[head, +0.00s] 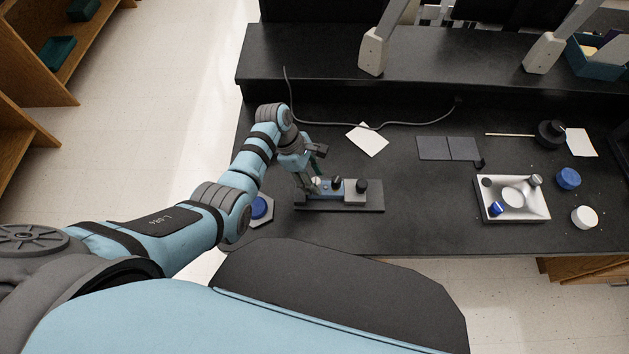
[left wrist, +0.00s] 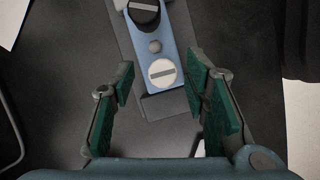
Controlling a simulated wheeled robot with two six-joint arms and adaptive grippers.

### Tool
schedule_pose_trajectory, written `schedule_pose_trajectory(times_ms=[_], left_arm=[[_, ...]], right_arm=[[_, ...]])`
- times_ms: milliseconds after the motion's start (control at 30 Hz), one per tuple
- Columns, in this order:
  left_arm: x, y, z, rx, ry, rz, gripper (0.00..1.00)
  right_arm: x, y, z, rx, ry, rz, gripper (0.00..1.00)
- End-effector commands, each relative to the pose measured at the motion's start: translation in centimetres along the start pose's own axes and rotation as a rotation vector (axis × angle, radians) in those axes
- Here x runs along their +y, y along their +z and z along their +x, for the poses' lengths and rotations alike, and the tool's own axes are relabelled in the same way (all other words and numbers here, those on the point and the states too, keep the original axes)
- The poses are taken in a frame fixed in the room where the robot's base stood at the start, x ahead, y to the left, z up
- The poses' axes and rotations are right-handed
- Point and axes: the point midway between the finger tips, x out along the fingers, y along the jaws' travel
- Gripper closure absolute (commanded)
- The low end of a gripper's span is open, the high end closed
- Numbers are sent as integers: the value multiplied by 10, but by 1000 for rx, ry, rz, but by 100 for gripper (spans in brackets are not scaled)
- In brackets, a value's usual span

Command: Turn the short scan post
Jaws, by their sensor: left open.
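My left gripper (head: 309,184) is at the left end of a blue bar fixture (head: 349,190) on a dark base plate (head: 370,208). In the left wrist view the gripper (left wrist: 161,82) is open, with green pads either side of a white round slotted post top (left wrist: 162,72). The right finger is close to the blue bar (left wrist: 166,38); the left finger has a wider gap. A black slotted post top (left wrist: 144,12) stands farther along the bar. I cannot tell post heights from above. My right gripper is not in view.
A blue round piece (head: 259,207) sits left of the fixture. The bench between fixture and tray is clear.

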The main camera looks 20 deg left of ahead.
Motion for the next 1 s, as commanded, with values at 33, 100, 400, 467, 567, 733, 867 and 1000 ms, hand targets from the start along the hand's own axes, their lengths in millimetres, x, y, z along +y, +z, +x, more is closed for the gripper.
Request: schedule_pose_trajectory(times_ms=[33,100,400,467,567,733,867,1000], left_arm=[[0,-1,5,0,-1,0,58],[0,-1,8,0,1,0,58],[0,0,7,1,1,-1,65],[0,0,7,1,2,-1,74],[0,0,7,1,2,-1,90],[0,-1,7,1,1,0,100],[0,-1,7,1,-2,8,100],[0,-1,7,1,-14,36,100]], right_arm=[[0,-2,3,5,0,0,60],[0,-5,4,9,0,0,60],[0,-2,2,5,0,0,60],[0,-2,2,4,1,0,60],[1,-2,2,4,1,-1,60],[1,-2,2,3,2,-1,60],[1,-1,3,3,2,-1,60],[1,-1,4,3,2,-1,60]])
